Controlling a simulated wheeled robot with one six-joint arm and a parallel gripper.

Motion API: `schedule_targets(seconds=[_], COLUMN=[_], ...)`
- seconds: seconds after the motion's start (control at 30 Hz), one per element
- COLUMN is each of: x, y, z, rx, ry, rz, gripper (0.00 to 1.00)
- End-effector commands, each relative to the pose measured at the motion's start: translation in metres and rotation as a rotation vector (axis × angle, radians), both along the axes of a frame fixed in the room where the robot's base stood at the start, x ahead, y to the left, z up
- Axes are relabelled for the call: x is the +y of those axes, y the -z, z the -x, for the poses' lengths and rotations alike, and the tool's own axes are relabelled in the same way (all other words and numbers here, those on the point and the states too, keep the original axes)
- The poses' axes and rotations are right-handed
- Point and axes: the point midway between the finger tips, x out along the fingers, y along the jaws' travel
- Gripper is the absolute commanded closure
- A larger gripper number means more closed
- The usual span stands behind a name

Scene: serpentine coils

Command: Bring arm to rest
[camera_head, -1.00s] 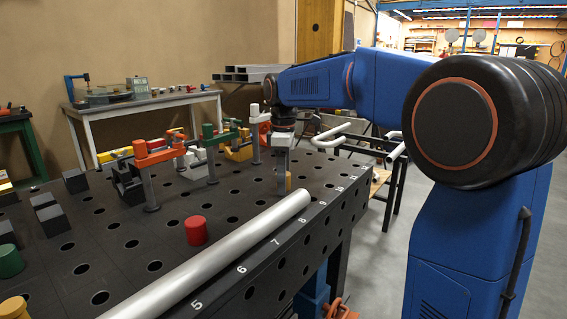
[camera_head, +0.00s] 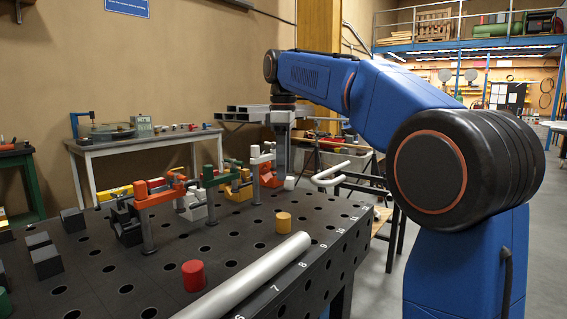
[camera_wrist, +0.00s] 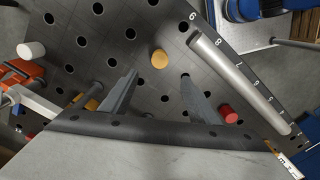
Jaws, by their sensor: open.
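My gripper (camera_head: 283,152) hangs pointing down above the far part of the black perforated table (camera_head: 225,240), at the end of my blue arm. In the wrist view, its two fingers (camera_wrist: 158,92) are spread apart with nothing between them. A yellow cylinder (camera_head: 283,222) stands on the table below my gripper, apart from it; it also shows in the wrist view (camera_wrist: 159,60) beyond the fingertips.
A long silver pipe (camera_head: 262,272) lies along the table's numbered edge. A red cylinder (camera_head: 193,276) stands near it. Clamps with orange (camera_head: 160,193) and green (camera_head: 209,177) parts line the table's far side. A white cylinder (camera_head: 289,183) stands at the far end.

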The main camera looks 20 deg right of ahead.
Motion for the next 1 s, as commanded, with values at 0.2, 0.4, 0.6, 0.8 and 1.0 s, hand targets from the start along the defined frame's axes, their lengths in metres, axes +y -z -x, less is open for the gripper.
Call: schedule_targets(seconds=[0.2,0.4,0.6,0.8,1.0], x=[-0.003,-0.016,-0.030,-0.042,-0.052], y=[-0.005,0.013,0.045,0.085,0.134], z=[0.010,0.051,0.102,0.154,0.206], rx=[-0.011,-0.059,-0.120,-0.179,-0.235], ry=[0.029,0.167,0.342,0.514,0.685], rz=[-0.002,-0.011,-0.031,-0.059,-0.097], gripper=[0.45,0.45,0.45,0.45,0.45])
